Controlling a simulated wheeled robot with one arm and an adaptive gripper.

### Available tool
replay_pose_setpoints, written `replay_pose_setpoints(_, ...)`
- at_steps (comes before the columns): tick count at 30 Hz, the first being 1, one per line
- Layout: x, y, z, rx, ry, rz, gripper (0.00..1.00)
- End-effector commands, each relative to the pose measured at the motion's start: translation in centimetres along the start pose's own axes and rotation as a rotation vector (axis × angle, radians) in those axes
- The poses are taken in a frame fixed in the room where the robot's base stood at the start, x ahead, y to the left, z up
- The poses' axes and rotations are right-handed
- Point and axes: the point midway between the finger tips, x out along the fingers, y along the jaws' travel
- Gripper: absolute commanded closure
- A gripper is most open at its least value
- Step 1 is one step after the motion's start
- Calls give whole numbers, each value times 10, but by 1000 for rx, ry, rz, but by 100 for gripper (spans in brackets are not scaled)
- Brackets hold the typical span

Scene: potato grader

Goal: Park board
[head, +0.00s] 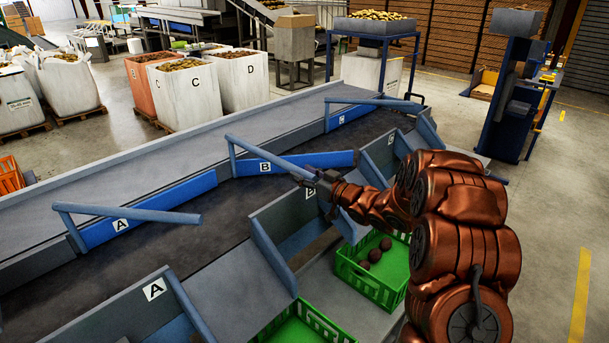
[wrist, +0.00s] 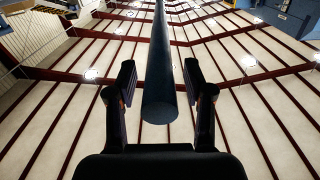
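Blue board B (head: 266,167) stands at the far side of the dark belt, with its right end angled out over the belt. Its blue-grey handle bar (head: 258,154) slopes down towards my gripper (head: 308,181). In the wrist view the bar (wrist: 159,75) runs between my two open fingers, its end near the palm, with a gap on each side. Board A (head: 120,224), with its handle bar (head: 135,217), and board C (head: 352,114), with its handle bar (head: 370,101), lie along the belt's far wall. My gripper partly hides the near end of bar B.
Grey chutes, one labelled A (head: 154,289), line the near side of the belt (head: 180,243). A green crate (head: 385,285) with several dark potatoes stands below a chute. Another green crate (head: 305,325) is at the bottom edge. White sacks (head: 190,97) stand behind the belt.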

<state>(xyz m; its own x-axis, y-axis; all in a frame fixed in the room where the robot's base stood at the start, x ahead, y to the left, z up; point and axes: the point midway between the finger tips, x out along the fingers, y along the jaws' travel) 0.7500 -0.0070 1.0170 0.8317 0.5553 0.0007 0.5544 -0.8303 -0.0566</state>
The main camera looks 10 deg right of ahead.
Motion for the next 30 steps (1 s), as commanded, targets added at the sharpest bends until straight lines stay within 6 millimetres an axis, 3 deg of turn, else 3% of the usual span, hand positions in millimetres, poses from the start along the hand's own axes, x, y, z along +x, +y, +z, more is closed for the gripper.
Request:
replay_pose_setpoints(2,0,0,0,0,0,0,59)
replay_pose_setpoints(14,0,0,0,0,0,-1,100)
replay_pose_setpoints(30,3,2,-1,-2,-3,-16,100)
